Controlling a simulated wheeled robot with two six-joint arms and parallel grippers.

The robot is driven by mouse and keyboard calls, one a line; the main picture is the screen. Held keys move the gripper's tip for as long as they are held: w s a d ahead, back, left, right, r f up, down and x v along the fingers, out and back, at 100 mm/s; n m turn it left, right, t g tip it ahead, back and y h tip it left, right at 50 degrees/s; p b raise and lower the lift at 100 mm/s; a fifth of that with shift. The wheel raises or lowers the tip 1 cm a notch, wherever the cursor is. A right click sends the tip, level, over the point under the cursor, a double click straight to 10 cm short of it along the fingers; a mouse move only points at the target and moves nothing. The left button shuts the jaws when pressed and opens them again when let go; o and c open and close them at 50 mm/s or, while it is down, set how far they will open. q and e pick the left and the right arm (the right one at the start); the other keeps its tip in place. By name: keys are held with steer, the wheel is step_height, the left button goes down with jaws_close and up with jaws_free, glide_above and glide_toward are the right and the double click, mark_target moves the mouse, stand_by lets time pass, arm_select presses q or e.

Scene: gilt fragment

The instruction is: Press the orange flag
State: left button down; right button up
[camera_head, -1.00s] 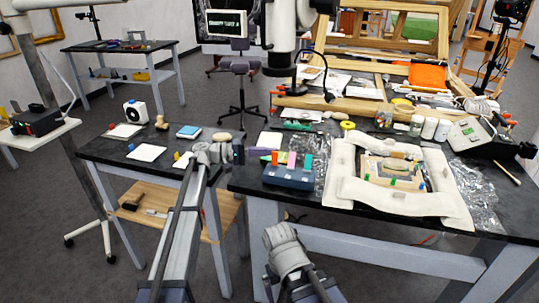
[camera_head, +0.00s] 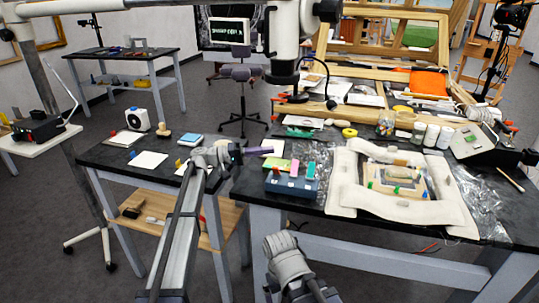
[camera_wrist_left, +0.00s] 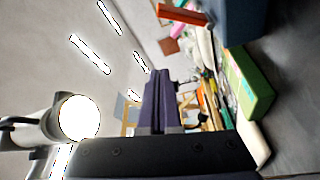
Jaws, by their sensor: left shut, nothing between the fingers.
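A dark blue box (camera_head: 291,186) stands at the left end of the right-hand bench, with three small upright flags in a row on it. The orange flag (camera_head: 276,171) is leftmost, beside a pink flag (camera_head: 294,168) and a teal flag (camera_head: 311,170). My left gripper (camera_head: 270,150), with purple fingers, is shut and empty. It shows just above and behind the orange flag in the head view, apart from it. In the left wrist view the fingers (camera_wrist_left: 160,74) point away from the orange flag (camera_wrist_left: 182,14), which shows at the top edge. My right gripper is not in view.
A light green block (camera_head: 275,162) lies behind the box; it also shows in the left wrist view (camera_wrist_left: 251,84). Crinkled clear plastic (camera_head: 322,160) and a pale padded frame (camera_head: 345,180) lie right of the box. A smaller black table (camera_head: 115,158) stands left.

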arm_select(q)
steer(key=a, duration=0.2)
steer(key=a+f, duration=0.1)
steer(key=a, duration=0.2)
steer(key=a+b, duration=0.1)
steer(key=a, duration=0.1)
steer(key=shift+a+f, duration=0.2)
steer(key=shift+f, duration=0.1)
steer(key=shift+s, duration=0.1)
